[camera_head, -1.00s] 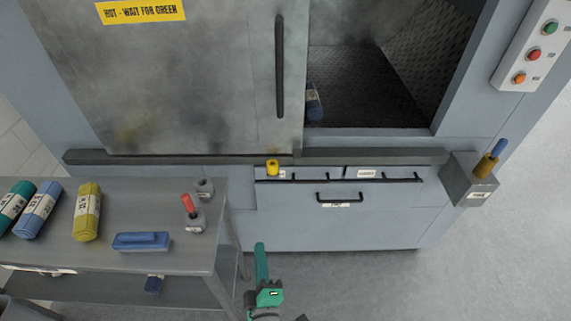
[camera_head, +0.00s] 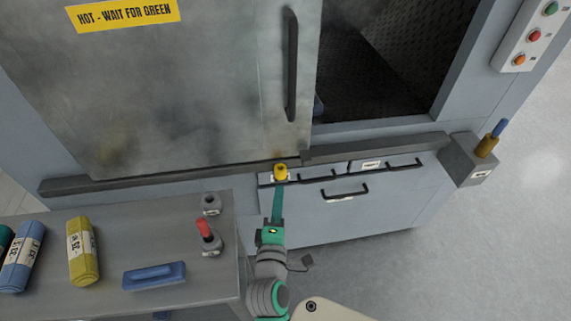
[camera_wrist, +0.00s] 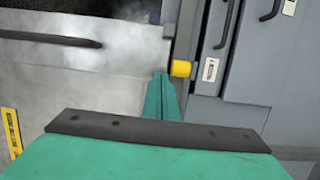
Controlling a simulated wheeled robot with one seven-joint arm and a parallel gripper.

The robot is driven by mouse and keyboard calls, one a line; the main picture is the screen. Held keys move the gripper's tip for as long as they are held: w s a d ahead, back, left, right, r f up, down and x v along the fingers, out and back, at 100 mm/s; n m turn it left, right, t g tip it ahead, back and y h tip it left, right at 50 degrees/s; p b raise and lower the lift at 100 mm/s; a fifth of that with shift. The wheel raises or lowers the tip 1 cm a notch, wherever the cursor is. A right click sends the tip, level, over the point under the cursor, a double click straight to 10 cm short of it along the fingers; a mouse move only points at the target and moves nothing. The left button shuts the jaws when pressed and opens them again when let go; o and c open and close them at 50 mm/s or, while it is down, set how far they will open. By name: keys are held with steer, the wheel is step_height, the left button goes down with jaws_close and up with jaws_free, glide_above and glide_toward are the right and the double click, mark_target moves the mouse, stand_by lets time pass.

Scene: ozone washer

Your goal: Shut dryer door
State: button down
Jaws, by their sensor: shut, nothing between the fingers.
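The dryer door (camera_head: 190,80) is a stained grey metal sliding panel with a tall dark handle (camera_head: 291,65) near its right edge. It covers the left of the opening. The dark chamber (camera_head: 390,60) shows open to its right, with a blue roll partly hidden inside. My gripper (camera_head: 277,196) is shut and empty, just below the yellow knob (camera_head: 281,172) at the door's lower rail (camera_head: 110,178). In the wrist view the green fingers (camera_wrist: 161,98) are together, beside the yellow knob (camera_wrist: 181,68). I cannot tell whether they touch it. The door handle (camera_wrist: 50,39) lies at upper left there.
Drawers (camera_head: 370,190) lie below the rail. A button panel (camera_head: 531,35) is at upper right. Floor at right is clear.

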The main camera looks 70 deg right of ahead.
steer(key=x, duration=0.6)
steer(key=s+x, duration=0.1)
steer(key=x, duration=0.2)
steer(key=shift+w+d, duration=0.2)
steer(key=shift+d, duration=0.3)
steer(key=shift+s+d, duration=0.5)
steer(key=shift+s, duration=0.25)
steer(key=shift+s+d, duration=0.5)
steer(key=shift+s, duration=0.3)
steer(key=shift+s+d, duration=0.1)
